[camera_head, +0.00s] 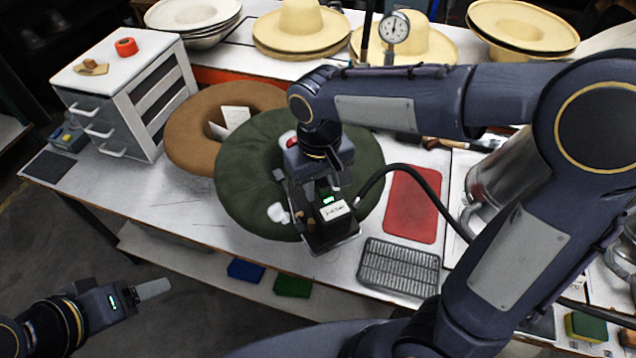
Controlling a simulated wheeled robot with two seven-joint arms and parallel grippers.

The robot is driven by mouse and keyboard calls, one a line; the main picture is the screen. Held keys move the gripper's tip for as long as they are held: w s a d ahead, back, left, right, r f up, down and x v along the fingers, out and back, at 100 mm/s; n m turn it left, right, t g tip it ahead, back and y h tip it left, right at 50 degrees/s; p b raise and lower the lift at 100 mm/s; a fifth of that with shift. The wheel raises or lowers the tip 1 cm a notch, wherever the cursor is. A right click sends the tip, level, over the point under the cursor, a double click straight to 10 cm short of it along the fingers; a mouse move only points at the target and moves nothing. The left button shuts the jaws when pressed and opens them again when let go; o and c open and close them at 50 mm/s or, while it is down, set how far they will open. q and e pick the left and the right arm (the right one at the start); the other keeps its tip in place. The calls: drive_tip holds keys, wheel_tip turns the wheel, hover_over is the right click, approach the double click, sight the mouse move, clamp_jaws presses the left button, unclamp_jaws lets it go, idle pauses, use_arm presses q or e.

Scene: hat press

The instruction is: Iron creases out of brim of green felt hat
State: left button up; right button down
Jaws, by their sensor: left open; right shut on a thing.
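The green felt hat (245,178) lies on the white worktable, its wide brim spread out and wrinkled in places. My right gripper (327,200) is over the right front part of the brim, shut on a dark iron (334,238) with a pale label and a black hose. The iron is at the brim's front right edge; whether its sole touches the felt is hidden. A small white thing (277,213) lies on the brim left of the iron. My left gripper (150,289) is open and empty, off the table at the lower left.
A brown hat (190,140) with a paper card lies behind and left of the green one. A red mat (413,205) and a metal grate (399,268) are to the right. A white drawer unit (125,95) stands back left; straw hats (300,30) line the back.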

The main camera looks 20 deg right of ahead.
wheel_tip(320, 180, up, 2)
drive_tip(key=shift+w+a, duration=0.1)
drive_tip(key=shift+w, duration=0.05)
drive_tip(key=shift+a+r+p, duration=0.1)
drive_tip(key=shift+r+p, duration=0.1)
drive_tip(key=shift+p, duration=0.15)
drive_tip(key=shift+r+p, duration=1.5)
drive_tip(key=shift+r, duration=0.2)
drive_tip(key=shift+r+p, duration=0.4)
drive_tip(key=shift+r, duration=0.75)
